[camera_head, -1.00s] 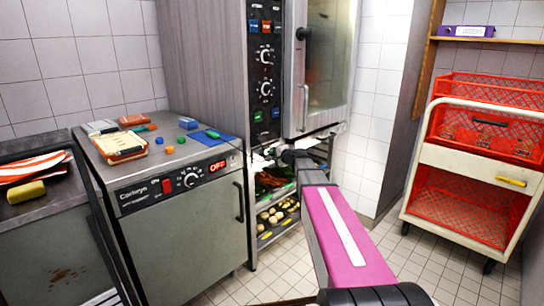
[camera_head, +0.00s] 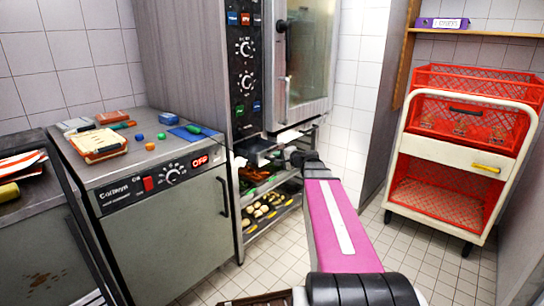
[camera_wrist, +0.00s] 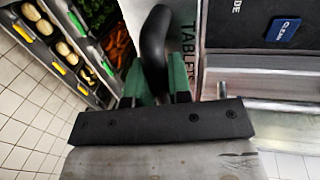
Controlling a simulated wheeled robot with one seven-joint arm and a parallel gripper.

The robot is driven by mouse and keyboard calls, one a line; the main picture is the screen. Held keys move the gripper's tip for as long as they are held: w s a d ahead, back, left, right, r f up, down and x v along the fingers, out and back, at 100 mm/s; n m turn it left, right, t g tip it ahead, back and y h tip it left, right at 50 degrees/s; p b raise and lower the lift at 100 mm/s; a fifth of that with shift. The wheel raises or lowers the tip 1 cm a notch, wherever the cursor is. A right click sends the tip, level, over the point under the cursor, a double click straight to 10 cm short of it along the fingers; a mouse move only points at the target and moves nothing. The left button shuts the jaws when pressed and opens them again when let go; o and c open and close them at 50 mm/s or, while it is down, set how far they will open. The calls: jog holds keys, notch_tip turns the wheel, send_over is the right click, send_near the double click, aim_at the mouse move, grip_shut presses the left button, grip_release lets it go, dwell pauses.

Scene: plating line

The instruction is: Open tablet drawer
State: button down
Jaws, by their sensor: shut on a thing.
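The tablet drawer (camera_wrist: 190,65) has a grey front with partly hidden dark lettering beginning "TABLE" in the wrist view. Its curved black handle (camera_wrist: 154,40) stands between the green fingers of my gripper (camera_wrist: 157,82), which is shut on it. In the head view my gripper (camera_head: 290,156) is at the front of the unit under the oven, at the far end of my magenta arm. The arm and gripper hide part of the drawer there, and I cannot tell how far the drawer is out.
Below the drawer are racks of food bins (camera_head: 265,212). A counter unit (camera_head: 160,225) stands left, a cart with red crates (camera_head: 455,150) right.

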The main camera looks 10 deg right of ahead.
jog(key=c, duration=1.1)
grip_release()
jog(key=shift+o, duration=0.2)
jog(key=v, duration=1.1)
jog(key=s+a+f+n+g+h, duration=0.1)
jog(key=s+a+f+n+g, duration=0.25)
jog(key=a+f, duration=0.35)
jog(key=s+a+f+n+g+h, duration=0.25)
jog(key=s+a+f+g, duration=0.2)
jog(key=f, duration=0.45)
jog(key=s+a+f+n+g+h, duration=0.3)
jog(key=s+f+n+g+h, duration=0.1)
jog(key=s+f, duration=0.4)
jog(key=shift+s+f+n+g+h, duration=0.3)
jog(key=shift+s+f+n+h, duration=0.15)
jog(key=shift+h, duration=0.4)
